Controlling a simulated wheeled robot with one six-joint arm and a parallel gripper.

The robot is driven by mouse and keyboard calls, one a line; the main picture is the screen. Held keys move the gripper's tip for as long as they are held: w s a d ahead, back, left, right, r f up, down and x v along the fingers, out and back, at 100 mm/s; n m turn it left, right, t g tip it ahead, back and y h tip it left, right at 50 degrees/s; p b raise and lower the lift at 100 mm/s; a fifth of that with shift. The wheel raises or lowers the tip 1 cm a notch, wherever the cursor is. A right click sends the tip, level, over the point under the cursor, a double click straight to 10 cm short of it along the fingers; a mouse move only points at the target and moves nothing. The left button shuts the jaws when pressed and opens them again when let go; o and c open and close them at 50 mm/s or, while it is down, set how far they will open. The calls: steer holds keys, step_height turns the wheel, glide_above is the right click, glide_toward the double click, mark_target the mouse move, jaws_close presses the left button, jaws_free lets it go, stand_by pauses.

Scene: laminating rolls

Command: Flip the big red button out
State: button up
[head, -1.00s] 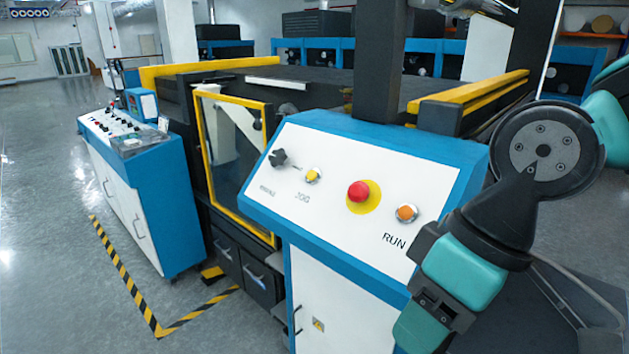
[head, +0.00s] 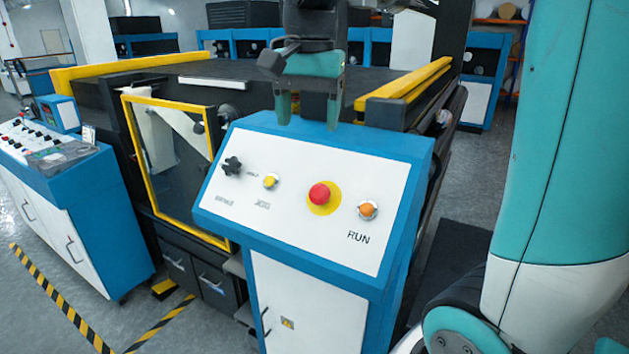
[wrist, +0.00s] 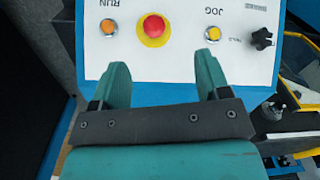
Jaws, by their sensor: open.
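The big red button (head: 320,195) sits on a round yellow plate on the white sloped face of the control panel (head: 290,240). In the wrist view the red button (wrist: 154,27) is near the top, beyond the fingertips and slightly left of the middle of the gap. My gripper (head: 307,122) is open and empty, with its fingers pointing down above the back edge of the panel. It also shows in the wrist view (wrist: 163,70), apart from the button. Nothing hides the button in either view.
The orange RUN button (head: 368,210) is right of the red button. The yellow JOG button (head: 270,181) and a black knob (head: 232,166) are to its left. A yellow-framed door (head: 175,165) stands left of the panel. A yellow rail (head: 405,90) is behind it.

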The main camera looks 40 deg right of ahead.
mark_target(319, 188)
steer(key=d+f+m, duration=0.1)
steer(key=f, duration=0.4)
steer(key=d+f+m+p, duration=0.1)
steer(key=f, duration=0.4)
steer(key=d+f+m+p, duration=0.1)
steer(key=f, duration=0.4)
steer(key=shift+w, duration=0.35)
jaws_close()
steer(key=c, duration=1.3)
jaws_free()
steer(key=shift+s+a+r+p, duration=0.15)
steer(key=shift+a+r+p, duration=0.25)
steer(key=shift+r+p, duration=0.25)
steer(key=c, duration=1.3)
jaws_free()
steer(key=shift+f, duration=0.2)
jaws_free()
